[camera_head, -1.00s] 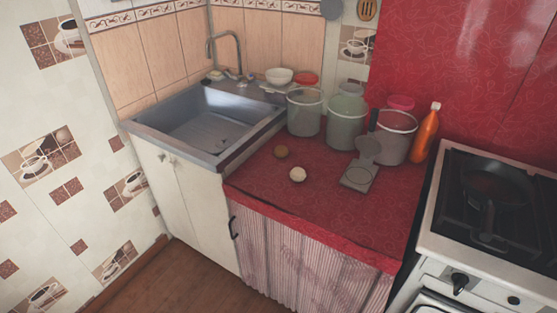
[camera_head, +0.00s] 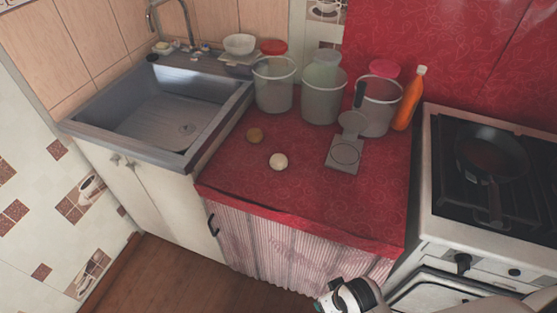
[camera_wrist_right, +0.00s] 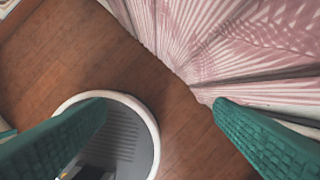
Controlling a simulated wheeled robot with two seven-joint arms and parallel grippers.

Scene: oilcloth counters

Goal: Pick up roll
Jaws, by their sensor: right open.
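My right arm comes in at the bottom right of the head view, low in front of the counter and well away from both items. In the right wrist view my right gripper (camera_wrist_right: 160,104) is open and empty, its two green fingers wide apart over the floor. My left gripper is not in view.
Several clear buckets, one of them (camera_head: 323,95), stand at the counter's back. An orange bottle (camera_head: 409,100) is at their right. A grey scale-like object (camera_head: 345,153) lies right of the round items. The sink (camera_head: 165,110) is left, the stove (camera_head: 470,190) right. The counter's front is clear.

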